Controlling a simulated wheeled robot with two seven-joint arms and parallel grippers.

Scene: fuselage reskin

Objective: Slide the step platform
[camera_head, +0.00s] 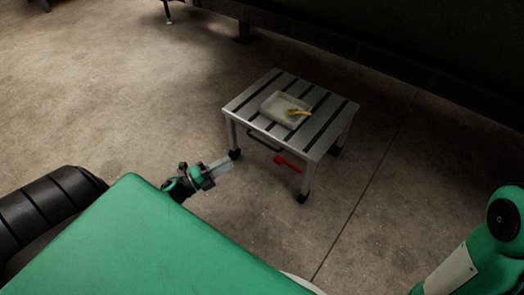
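The step platform (246,102) is a small silver metal table with dark strips across its top and black feet, standing on the floor at the upper middle. A dark handle bar (264,142) shows under its near side. My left gripper (218,168) is left of and in front of the platform's near-left leg, pointing right toward it, with a small gap in the picture. Its fingers are seen edge-on, so I cannot tell whether they are open. My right gripper is out of view; only part of my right arm shows at the lower right.
A pale tray (271,108) with a yellow tool (298,113) in it rests on the platform. A red object (287,163) shows below the platform's front edge. A dark structure (330,45) runs along the back. The concrete floor (110,90) is clear at left.

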